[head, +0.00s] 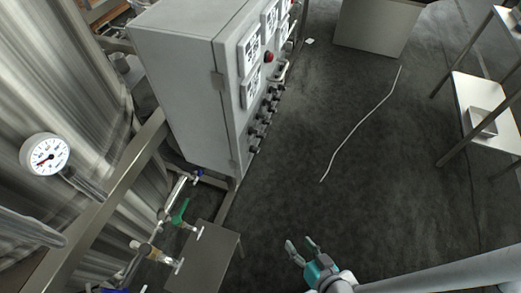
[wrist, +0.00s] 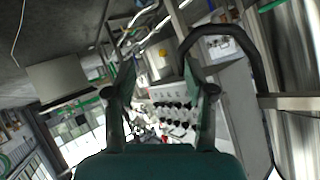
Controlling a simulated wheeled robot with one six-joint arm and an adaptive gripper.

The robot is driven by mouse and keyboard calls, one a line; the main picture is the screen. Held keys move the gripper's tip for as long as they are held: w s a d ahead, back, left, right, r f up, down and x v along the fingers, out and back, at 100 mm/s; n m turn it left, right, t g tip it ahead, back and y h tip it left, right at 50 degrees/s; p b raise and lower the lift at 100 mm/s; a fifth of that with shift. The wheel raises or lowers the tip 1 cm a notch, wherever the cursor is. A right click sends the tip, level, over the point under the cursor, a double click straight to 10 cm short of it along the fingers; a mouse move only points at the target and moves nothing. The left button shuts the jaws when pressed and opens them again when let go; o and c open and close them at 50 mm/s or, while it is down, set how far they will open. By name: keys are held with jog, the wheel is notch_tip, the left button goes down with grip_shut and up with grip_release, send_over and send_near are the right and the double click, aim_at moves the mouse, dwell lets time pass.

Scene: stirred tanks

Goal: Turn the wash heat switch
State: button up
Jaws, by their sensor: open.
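A grey control cabinet (head: 180,75) stands at the upper middle of the head view. Its panel face, seen at a steep angle, carries a row of black switches (head: 262,118), a red button (head: 268,57) and white label plates. I cannot read which switch is the wash heat switch. The black switches also show in the wrist view (wrist: 172,112), between and beyond my fingers. My gripper (head: 300,248) is open and empty, low over the floor at the bottom of the head view. It is apart from the cabinet. Its fingers also frame the wrist view (wrist: 158,75).
Steel tanks with a pressure gauge (head: 45,154) stand at the left. Pipe valves, one with a green handle (head: 180,211), and a metal box (head: 203,262) sit below the cabinet. A thin cable (head: 360,125) lies on otherwise clear dark floor. A shelf (head: 488,108) stands at right.

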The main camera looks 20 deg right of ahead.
jog(key=w+y, duration=0.3)
jog(key=w, duration=0.6)
jog(key=n+t+y, duration=0.1)
jog(key=n+y, duration=0.6)
jog(key=y, duration=0.3)
send_near(254, 150)
jog(key=x, duration=0.8)
jog(key=shift+w+d+f, duration=0.2)
jog(key=shift+w+f, duration=0.25)
grip_shut()
